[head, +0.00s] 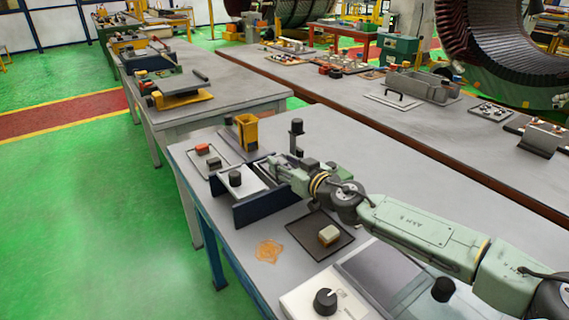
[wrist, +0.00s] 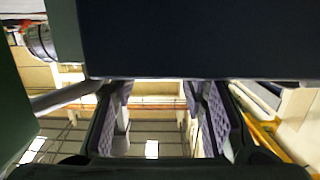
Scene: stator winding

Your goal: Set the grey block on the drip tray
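A pale grey-and-yellow block (head: 329,236) lies on a dark flat tray (head: 308,234) on the near bench, below my forearm. A small dark grey block (head: 214,164) sits by a red-topped block on a light tray (head: 222,152) at the left. I cannot tell which is the task's grey block, or which is the drip tray. My gripper (head: 278,165) is level beside the navy fixture (head: 262,213). In the wrist view its two purple-padded fingers (wrist: 165,115) stand apart, with nothing visible between them. A dark navy panel (wrist: 180,38) hides much of that view.
A black post (head: 297,140) stands behind my gripper, and a yellow holder (head: 247,130) stands to its left. A black knob (head: 235,178) is at the fixture. A white box with a knob (head: 325,302) is at the front. Bare bench lies around an orange stain (head: 268,252).

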